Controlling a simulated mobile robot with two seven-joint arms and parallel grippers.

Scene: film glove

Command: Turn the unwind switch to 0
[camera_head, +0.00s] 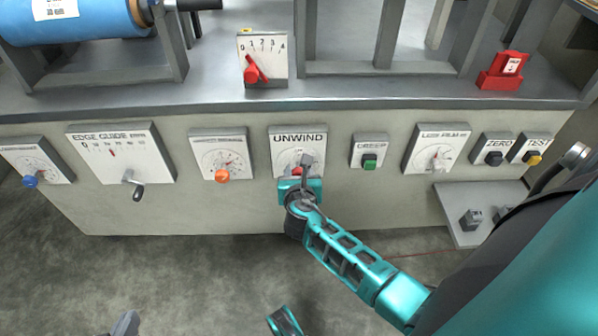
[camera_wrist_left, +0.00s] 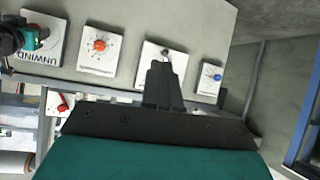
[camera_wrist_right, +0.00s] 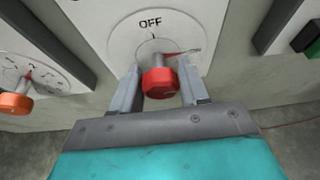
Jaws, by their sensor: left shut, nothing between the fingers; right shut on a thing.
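The UNWIND panel (camera_head: 297,139) is a white plate on the front wall of the machine. My right gripper (camera_head: 300,172) is in front of its lower part and hides some of the dial. In the right wrist view the panel (camera_wrist_right: 190,22) shows the word OFF at the top, and a red pointer line extends to the right. The red switch knob (camera_wrist_right: 160,83) sits between the two fingers of my right gripper (camera_wrist_right: 160,88), which are shut on it. My left gripper (camera_head: 126,324) is low at the bottom edge; in its wrist view (camera_wrist_left: 163,80) its fingers are shut and empty.
The EDGE GUIDE panel (camera_head: 120,152), an orange-knob panel (camera_head: 222,156), a green-button panel (camera_head: 369,151) and a right-hand dial panel (camera_head: 435,147) flank UNWIND. A 0-to-4 lever plate (camera_head: 263,58) stands above. A grey shelf (camera_head: 455,207) sticks out at lower right. Floor is open at lower left.

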